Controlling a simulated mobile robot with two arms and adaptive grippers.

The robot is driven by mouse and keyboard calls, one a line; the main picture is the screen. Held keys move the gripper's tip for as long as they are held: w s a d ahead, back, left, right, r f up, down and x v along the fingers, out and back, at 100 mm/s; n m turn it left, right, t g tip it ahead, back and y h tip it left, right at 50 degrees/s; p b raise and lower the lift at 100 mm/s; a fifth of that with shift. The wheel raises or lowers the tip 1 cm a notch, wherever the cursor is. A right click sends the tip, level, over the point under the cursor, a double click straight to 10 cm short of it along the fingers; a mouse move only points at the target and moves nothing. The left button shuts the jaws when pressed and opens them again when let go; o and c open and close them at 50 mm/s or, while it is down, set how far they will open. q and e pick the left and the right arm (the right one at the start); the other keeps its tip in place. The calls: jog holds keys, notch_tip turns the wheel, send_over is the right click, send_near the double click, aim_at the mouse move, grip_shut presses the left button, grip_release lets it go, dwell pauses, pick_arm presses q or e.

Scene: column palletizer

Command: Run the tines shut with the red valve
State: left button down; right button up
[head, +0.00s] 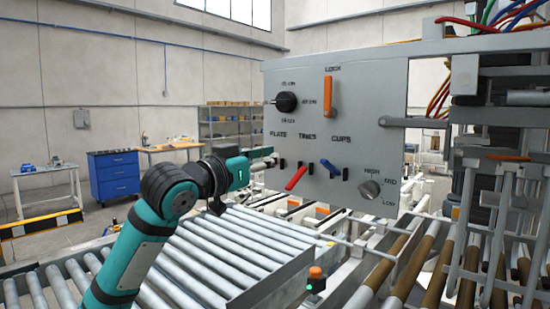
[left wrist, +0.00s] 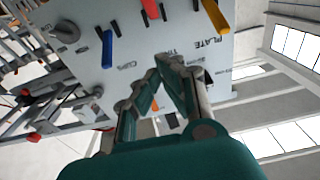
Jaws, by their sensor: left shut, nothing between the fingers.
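A grey control panel (head: 345,130) carries valves under the labels PLATE, TINES and CUPS. The red valve (head: 296,179) under TINES slants down to the left from its slot. My left gripper (head: 271,160) is at the panel's left edge, beside the PLATE slot and left of the red valve. In the left wrist view its fingers (left wrist: 166,62) come together at the tips and hold nothing. They look apart from the red valve. My right gripper is out of view.
A blue lever (head: 331,168) sits under CUPS, right of the red valve. A yellow lever (left wrist: 216,16) stands by the PLATE label. An orange LOCK handle (head: 328,97), black knob (head: 286,102) and grey knob (head: 369,189) are also on the panel. A roller conveyor (head: 215,250) lies below.

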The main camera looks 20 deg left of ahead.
pick_arm(q)
jog(key=s+a+f+b, duration=0.2)
jog(key=s, duration=0.3)
jog(key=shift+f, duration=0.25)
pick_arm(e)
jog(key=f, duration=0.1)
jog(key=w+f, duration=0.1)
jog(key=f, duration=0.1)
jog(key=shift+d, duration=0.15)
pick_arm(q)
jog(key=shift+s+a, duration=0.1)
jog(key=shift+s, duration=0.05)
